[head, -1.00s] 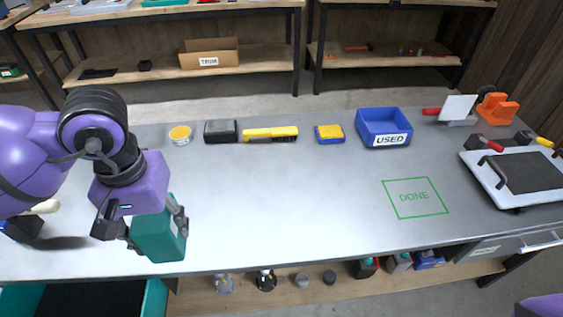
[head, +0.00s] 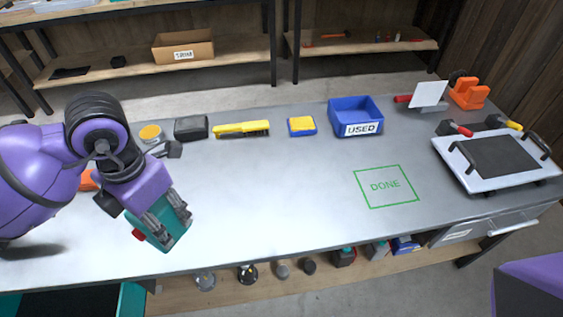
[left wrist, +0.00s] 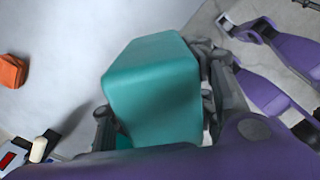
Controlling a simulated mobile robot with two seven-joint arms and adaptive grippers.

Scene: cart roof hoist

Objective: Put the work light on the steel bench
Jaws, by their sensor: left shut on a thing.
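The work light (head: 174,234) looks like a teal box with a small red part at its left in the head view. My left gripper (head: 168,218) is shut on it and holds it over the front left part of the steel bench (head: 270,195). In the left wrist view the teal body (left wrist: 155,85) sits between the fingers and hides much of what lies behind it. I cannot tell whether its underside touches the bench. My right gripper is not seen; only a purple part of mine shows at the lower right.
A green DONE outline (head: 386,186) on the bench is empty. Along the back stand a blue USED bin (head: 357,116), a yellow brush (head: 241,129) and a yellow-blue sponge (head: 302,126). A white tray (head: 497,183) with a dark pad lies at the right. The middle is clear.

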